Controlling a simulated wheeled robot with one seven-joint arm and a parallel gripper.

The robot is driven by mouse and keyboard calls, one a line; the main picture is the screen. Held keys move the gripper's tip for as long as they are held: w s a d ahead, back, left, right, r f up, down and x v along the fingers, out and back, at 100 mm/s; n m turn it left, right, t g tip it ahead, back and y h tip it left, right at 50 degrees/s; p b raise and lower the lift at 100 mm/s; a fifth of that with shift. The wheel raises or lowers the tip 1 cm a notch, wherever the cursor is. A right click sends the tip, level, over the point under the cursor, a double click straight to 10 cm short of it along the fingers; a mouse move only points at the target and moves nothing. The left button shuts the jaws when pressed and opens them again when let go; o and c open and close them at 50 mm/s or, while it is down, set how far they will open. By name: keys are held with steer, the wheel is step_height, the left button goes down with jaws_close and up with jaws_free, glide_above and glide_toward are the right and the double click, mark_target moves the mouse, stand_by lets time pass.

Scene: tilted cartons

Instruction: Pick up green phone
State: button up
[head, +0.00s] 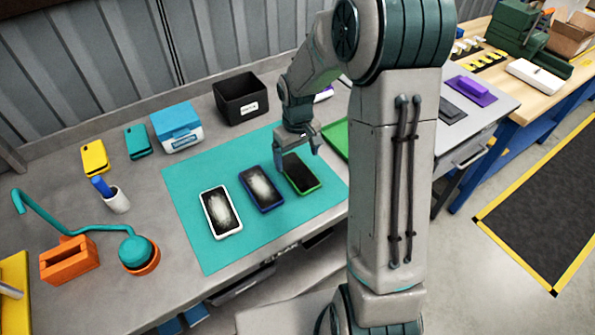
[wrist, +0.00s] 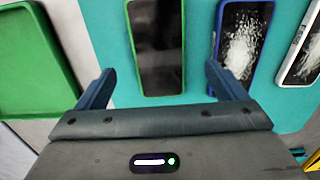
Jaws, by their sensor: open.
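The green phone (head: 302,174) has a green rim and a dark screen. It lies on the teal mat (head: 200,255), at the right of a row of three phones. It also shows in the wrist view (wrist: 160,48), ahead of the jaws and roughly centred between them. My gripper (head: 298,150) is just above the far end of the green phone, open and empty; its fingers also show in the wrist view (wrist: 158,85). Part of the green phone's near end is hidden in the wrist view, beyond the frame.
A blue phone (head: 261,188) and a white phone (head: 221,211), both with whitish marked screens, lie left of the green phone. A green tray (wrist: 32,60) is close on the other side. A black bin (head: 240,105) and a blue-white box (head: 176,134) stand behind the mat.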

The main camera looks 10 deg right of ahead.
mark_target(298, 171)
steer(key=shift+w+f+p, duration=0.1)
steer(key=shift+f+p, duration=0.65)
steer(key=shift+f, duration=1.9)
steer(key=c, duration=1.2)
